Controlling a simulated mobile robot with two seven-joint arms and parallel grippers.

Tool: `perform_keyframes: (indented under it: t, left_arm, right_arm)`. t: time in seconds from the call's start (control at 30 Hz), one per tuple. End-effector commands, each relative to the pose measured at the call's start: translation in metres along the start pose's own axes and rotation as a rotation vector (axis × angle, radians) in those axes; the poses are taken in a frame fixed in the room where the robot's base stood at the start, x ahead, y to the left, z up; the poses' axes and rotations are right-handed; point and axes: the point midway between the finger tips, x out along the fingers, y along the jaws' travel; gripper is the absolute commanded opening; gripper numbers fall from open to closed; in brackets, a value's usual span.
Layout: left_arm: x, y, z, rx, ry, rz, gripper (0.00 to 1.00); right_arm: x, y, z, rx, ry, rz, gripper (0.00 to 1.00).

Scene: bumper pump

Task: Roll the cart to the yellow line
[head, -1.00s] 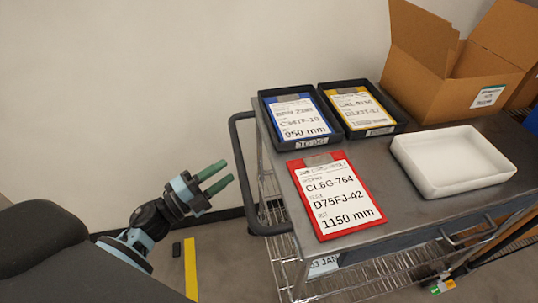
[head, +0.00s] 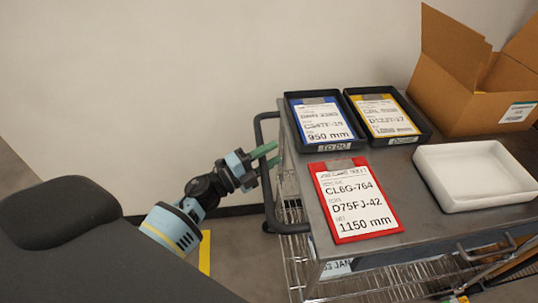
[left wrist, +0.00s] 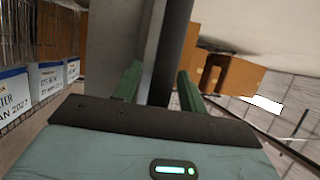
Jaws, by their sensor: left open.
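The cart (head: 428,222) is a grey-topped wire trolley at the right of the head view. Its dark looped handle (head: 268,199) stands at its left end, and a dark upright bar (left wrist: 172,45) shows in the left wrist view. My left gripper (head: 275,155) is open at the handle, its green fingers reaching across the upright bar. In the left wrist view the fingers (left wrist: 158,84) stand apart on either side of that bar; contact cannot be told. The yellow line (head: 205,253) lies on the floor, partly hidden behind my left arm. My right gripper is out of view.
On the cart top are a red clipboard (head: 327,233), two black trays holding a blue clipboard (head: 322,121) and a yellow one (head: 386,117), a white tray (head: 475,192) and an open cardboard box (head: 455,100). A pale wall (head: 150,100) stands behind.

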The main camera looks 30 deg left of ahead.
Motion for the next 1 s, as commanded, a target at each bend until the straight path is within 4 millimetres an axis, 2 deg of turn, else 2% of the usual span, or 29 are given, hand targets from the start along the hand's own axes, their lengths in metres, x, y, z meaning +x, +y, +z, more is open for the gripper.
perform_keyframes:
  t: [0.2,0.5,0.83,1.0]
  left_arm:
    - [0.000,0.001,0.000,-0.001,0.000,0.001,0.40]
    - [0.000,0.001,0.000,0.000,0.000,0.001,0.01]
    - [-0.002,0.000,0.002,0.000,0.000,0.001,0.00]
    - [-0.014,-0.001,0.013,0.002,0.000,0.005,0.00]
  right_arm:
    - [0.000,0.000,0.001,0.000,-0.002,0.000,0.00]
    - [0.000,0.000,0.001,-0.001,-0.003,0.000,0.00]
    - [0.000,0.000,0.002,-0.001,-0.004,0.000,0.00]
    - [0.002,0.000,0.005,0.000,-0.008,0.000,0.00]
